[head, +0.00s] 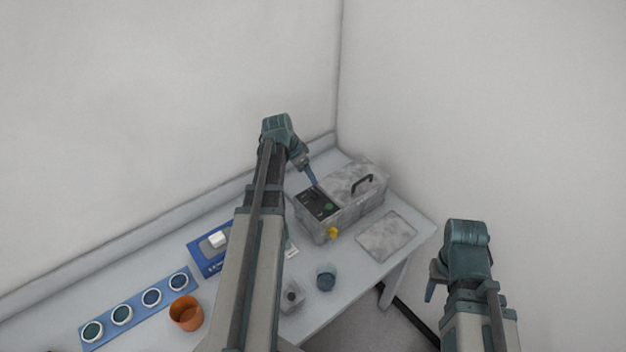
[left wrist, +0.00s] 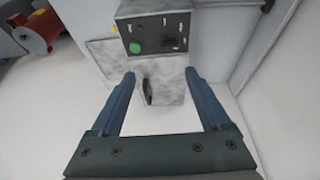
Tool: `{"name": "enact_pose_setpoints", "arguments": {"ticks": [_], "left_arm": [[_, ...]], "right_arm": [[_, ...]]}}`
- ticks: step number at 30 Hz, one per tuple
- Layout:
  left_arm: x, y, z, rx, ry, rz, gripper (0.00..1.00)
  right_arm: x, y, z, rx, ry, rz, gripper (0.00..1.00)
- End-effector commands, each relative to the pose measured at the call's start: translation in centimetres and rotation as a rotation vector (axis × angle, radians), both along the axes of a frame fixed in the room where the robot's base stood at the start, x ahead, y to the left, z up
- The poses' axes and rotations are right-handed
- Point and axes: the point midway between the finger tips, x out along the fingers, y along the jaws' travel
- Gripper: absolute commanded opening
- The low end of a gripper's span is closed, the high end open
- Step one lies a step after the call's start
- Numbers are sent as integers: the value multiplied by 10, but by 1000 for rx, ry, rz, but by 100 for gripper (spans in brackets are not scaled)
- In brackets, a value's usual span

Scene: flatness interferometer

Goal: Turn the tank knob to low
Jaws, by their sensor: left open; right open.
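The tank (head: 345,207) is a grey mottled box at the back right of the table. Its black control panel (head: 314,203) carries a green round button (head: 328,206), which also shows in the left wrist view (left wrist: 136,47). Beside the button in that view is a dark round knob (left wrist: 170,44); its pointer setting is too small to read. My left gripper (head: 314,182) is over the tank, close to the panel. In the left wrist view its blue fingers are apart with nothing held, and the panel lies beyond the tips. My right gripper (head: 430,290) hangs at the lower right, empty, partly hidden.
The tank has a black lid handle (head: 362,183) and a yellow tap (head: 333,232). A grey mottled plate (head: 387,236) lies to its right. A blue cup (head: 326,276), an orange cup (head: 186,313), and a blue strip (head: 140,314) of round pieces stand nearer.

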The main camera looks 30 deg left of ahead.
Motion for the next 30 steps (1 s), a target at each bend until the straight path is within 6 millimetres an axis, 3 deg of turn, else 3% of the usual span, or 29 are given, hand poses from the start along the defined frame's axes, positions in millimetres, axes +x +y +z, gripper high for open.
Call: {"name": "enact_pose_setpoints", "arguments": {"ticks": [1,4,14,20,30], "left_arm": [[1,12,7,2,-10,5,80],[0,21,9,6,-23,4,80],[2,21,1,6,-25,3,80],[8,19,-17,6,-24,2,80],[26,12,-64,6,-24,1,80]], "right_arm": [[0,0,6,0,0,0,50],[0,0,7,0,0,-1,50],[0,0,0,0,0,-1,50],[0,0,-18,0,-1,-2,50],[1,0,-66,0,-2,-1,50]]}}
